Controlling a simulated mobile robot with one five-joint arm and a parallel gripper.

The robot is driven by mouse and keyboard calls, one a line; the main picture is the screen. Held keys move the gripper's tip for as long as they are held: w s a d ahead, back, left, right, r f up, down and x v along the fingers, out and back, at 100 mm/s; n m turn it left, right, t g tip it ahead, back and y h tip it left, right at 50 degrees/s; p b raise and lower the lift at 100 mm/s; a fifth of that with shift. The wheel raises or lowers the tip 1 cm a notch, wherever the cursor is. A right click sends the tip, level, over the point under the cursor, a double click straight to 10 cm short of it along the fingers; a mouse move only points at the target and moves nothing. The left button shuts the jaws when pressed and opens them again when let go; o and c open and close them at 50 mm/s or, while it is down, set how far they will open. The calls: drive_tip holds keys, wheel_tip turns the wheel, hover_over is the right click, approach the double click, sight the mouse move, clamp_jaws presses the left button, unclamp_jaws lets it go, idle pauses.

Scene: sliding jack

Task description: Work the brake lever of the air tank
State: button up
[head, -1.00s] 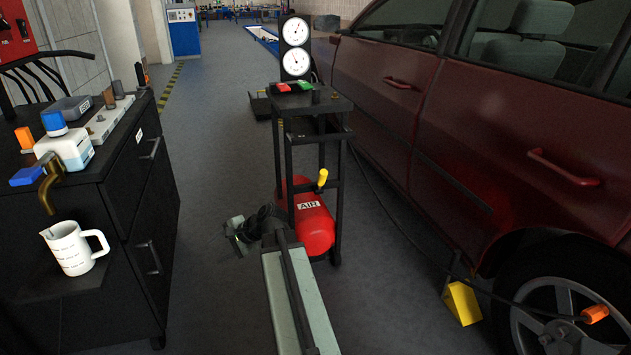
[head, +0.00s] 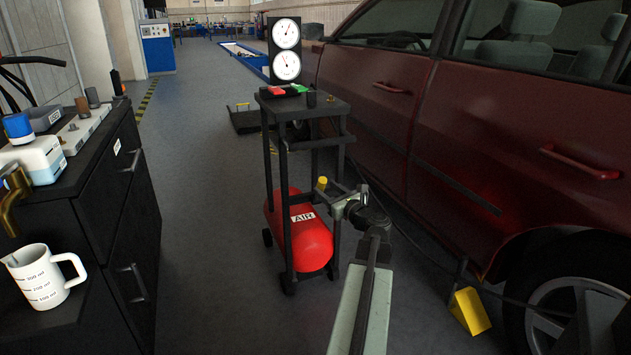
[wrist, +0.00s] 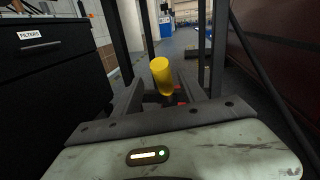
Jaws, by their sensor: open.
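The red air tank (head: 312,245) lies on the lower part of a black wheeled cart and bears a white AIR label. The brake lever's yellow end (head: 322,184) shows beside the cart's near right post. My gripper (head: 328,194) is at the lever, reaching in from the right of the cart. In the wrist view the yellow lever end (wrist: 161,74) stands tilted between the open fingers of my gripper (wrist: 160,86). I cannot tell whether a finger touches it. The lower part of the lever is mostly hidden.
The black cart (head: 328,106) carries two gauges and red and green buttons on top. A dark red car (head: 450,150) stands close on the right, with a yellow wheel chock (head: 469,311). A black cabinet (head: 120,220) with a measuring jug (head: 43,278) is on the left.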

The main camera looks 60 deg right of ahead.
drive_tip(key=x, duration=0.7)
drive_tip(key=shift+w+d, duration=0.25)
drive_tip(key=shift+d, duration=0.05)
clamp_jaws()
drive_tip(key=shift+a, duration=0.1)
idle(1.0)
